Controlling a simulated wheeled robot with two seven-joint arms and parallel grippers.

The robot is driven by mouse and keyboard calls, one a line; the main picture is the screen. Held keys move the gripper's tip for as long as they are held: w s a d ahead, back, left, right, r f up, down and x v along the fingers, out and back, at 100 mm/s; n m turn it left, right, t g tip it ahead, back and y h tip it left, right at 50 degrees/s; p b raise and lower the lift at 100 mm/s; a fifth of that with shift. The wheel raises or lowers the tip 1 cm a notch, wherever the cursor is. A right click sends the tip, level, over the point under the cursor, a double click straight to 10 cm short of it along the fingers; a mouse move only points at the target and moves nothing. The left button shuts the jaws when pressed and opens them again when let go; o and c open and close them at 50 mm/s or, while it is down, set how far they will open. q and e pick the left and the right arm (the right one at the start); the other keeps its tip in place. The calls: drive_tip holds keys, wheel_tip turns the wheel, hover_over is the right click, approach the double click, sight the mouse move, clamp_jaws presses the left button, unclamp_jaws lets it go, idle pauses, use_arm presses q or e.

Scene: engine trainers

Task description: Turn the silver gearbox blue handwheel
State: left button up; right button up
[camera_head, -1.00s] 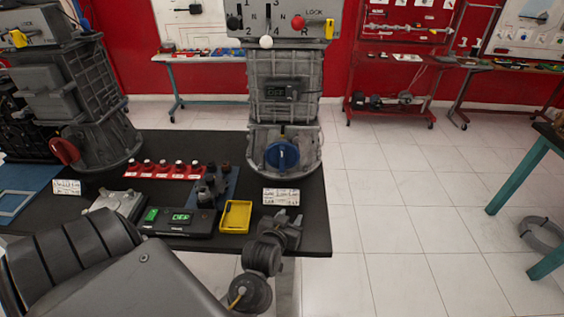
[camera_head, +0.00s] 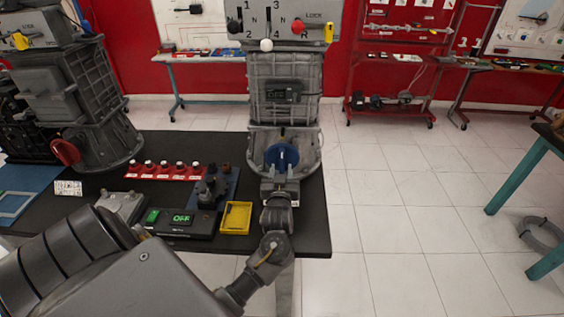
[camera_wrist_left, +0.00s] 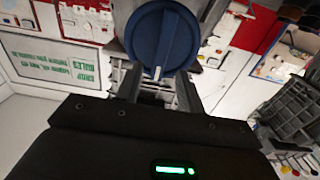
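My left gripper (camera_head: 280,180) is right in front of the wheel. In the left wrist view the two fingers of my left gripper (camera_wrist_left: 159,82) stand apart, pointing at the wheel's lower part. Whether they touch it I cannot tell. My right gripper is not in view.
A yellow tray (camera_head: 236,217), a black box with a green display (camera_head: 182,219) and a row of red-based pieces (camera_head: 163,170) lie left of my gripper. Another gearbox with a red handwheel (camera_head: 65,152) stands at the left.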

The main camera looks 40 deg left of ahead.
sight(282, 160)
use_arm(q)
drive_tip(key=shift+x, duration=2.05)
drive_tip(key=shift+s, duration=0.1)
drive_tip(key=shift+c, duration=0.2)
clamp_jaws()
drive_tip(key=shift+p, duration=0.3)
